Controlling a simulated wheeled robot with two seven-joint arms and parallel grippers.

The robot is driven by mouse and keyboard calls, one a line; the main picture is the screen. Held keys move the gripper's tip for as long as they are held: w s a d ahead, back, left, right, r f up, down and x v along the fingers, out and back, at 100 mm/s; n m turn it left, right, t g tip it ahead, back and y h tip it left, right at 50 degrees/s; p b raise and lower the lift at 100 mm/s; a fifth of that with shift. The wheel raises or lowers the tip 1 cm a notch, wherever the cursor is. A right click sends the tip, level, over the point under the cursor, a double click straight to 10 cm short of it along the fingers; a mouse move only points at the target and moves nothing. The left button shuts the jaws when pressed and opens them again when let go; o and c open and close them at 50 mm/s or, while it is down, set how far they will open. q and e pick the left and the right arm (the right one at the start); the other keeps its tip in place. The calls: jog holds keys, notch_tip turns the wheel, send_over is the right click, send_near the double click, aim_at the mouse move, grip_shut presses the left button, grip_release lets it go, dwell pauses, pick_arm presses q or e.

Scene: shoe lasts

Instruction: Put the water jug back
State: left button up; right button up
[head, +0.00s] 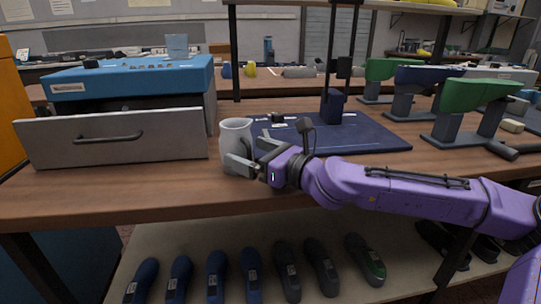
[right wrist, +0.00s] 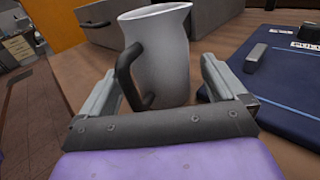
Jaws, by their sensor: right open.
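The water jug (head: 235,137) is a white-grey pitcher with a dark handle. It stands upright on the wooden workbench, just right of the grey drawer front. My right gripper (head: 249,157) is at the jug's near right side, its fingers open. In the right wrist view the jug (right wrist: 165,50) stands ahead of the open gripper (right wrist: 160,85), with its dark handle (right wrist: 128,75) toward me, between the two fingers. I cannot tell whether a finger touches it. My left gripper is not in view.
A drawer (head: 70,142) with a blue-topped cabinet (head: 130,78) stands at left. A dark blue mat (head: 365,138) lies right of the jug. Green and dark shoe lasts on stands (head: 465,100) fill the right. Several shoe lasts (head: 250,275) lie on the lower shelf (head: 205,240).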

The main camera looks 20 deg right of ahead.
jog(key=p+v, duration=0.7)
jog(key=v, duration=0.1)
jog(key=shift+s+r+p, duration=0.1)
jog(key=shift+r+p, duration=0.2)
jog(key=shift+r, duration=0.05)
jog(key=shift+s+d+f+p, duration=0.1)
jog(key=shift+s+d+p, duration=0.3)
jog(key=shift+s, duration=0.15)
jog(key=shift+s+f, duration=0.1)
jog(key=shift+f, duration=0.05)
dwell(0.3)
